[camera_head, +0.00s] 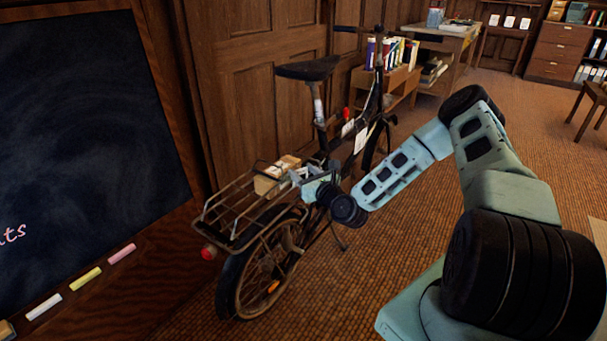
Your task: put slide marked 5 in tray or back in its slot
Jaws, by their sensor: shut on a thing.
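My gripper (299,177) is over the rear rack of a black bicycle, at the right end of a small tan box (268,184). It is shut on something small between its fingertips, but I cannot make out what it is. No slide and no number 5 can be read at this distance. The box sits on the rack (228,220), with its right end partly hidden by my gripper. I cannot tell whether it has slots inside. I cannot identify a tray in this view.
The bicycle (272,259) stands against wood panelling, with its saddle (308,68) just behind my gripper. A blackboard (85,120) with chalk on its ledge is at the left. A low bookshelf (395,85) and a desk (440,40) stand behind.

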